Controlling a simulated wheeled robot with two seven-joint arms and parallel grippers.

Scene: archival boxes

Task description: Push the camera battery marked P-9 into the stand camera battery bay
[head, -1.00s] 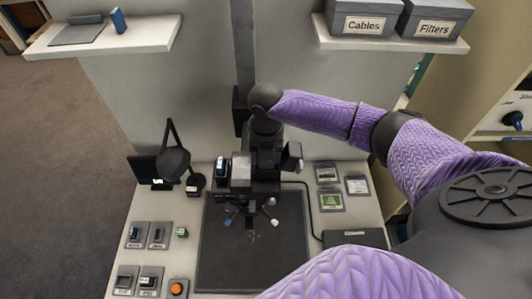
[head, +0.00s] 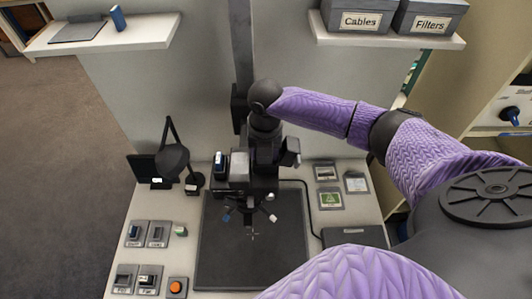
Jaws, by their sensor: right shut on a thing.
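My right gripper (head: 265,150) points down at the dark stand camera (head: 262,188), over the black mat (head: 222,262). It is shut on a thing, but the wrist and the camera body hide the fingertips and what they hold. I cannot make out a P-9 mark or the battery bay opening. A blue block with a white face (head: 220,163) stands upright at the camera's left side; I cannot tell whether it is a battery. My left gripper is not in view.
Small labelled trays (head: 134,233) stand at the front left, some holding small blocks. Nearby are a green-topped piece (head: 180,230), an orange button (head: 176,287) and a dark lamp (head: 172,160). Picture cards (head: 329,198) lie right of the mat. Shelves hang above.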

